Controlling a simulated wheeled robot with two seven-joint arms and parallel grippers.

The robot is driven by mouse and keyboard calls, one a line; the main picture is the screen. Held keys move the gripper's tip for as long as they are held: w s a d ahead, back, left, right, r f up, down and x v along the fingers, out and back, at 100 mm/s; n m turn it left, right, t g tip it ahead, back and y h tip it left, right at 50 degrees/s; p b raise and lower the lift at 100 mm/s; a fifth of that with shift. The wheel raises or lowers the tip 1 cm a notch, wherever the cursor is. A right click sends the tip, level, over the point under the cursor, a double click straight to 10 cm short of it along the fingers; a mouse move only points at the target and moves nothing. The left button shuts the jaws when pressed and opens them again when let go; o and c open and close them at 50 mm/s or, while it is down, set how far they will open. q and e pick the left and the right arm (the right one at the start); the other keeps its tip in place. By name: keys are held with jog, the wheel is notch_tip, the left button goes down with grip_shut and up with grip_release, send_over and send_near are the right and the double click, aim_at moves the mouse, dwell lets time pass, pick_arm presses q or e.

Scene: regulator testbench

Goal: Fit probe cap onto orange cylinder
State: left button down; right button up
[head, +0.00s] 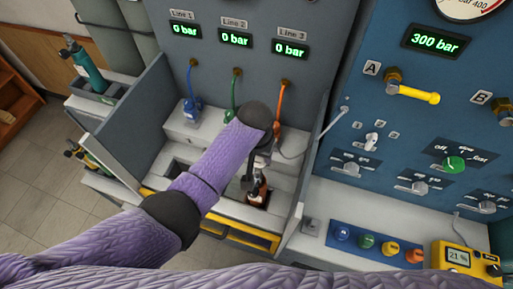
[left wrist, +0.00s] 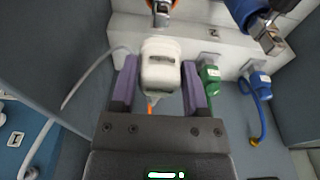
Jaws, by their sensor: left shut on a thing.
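My left gripper (head: 262,158) reaches down over the bench, mostly hidden behind my own arm in the head view. In the left wrist view its two purple fingers (left wrist: 160,78) are shut on a white probe cap (left wrist: 160,60). The orange cylinder (head: 258,193) stands in a bench slot below the gripper. Its metal valve top (left wrist: 162,14) shows at the upper edge of the left wrist view, close beyond the cap and apart from it in the picture. Whether they touch cannot be told. My right gripper is not in view.
A blue cap (head: 192,108) and a green cap (head: 230,115) sit on the rack, left of the orange hose (head: 281,98). A blue cylinder (left wrist: 241,8) with a metal valve stands nearby. Side panels (head: 150,108) bound the bay; a blue control panel (head: 440,125) is at right.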

aim_at(258, 171)
pick_arm(q)
jog(key=shift+f+b, duration=2)
jog(key=shift+f, duration=0.05)
jog(key=shift+r+p, duration=0.3)
jog(key=shift+s+r+p, duration=0.1)
jog(key=shift+s+p, duration=0.05)
jog(key=shift+p, duration=0.35)
jog(key=shift+a, duration=0.1)
jog(key=shift+f+b, duration=1.2)
jog(key=shift+f, duration=0.9)
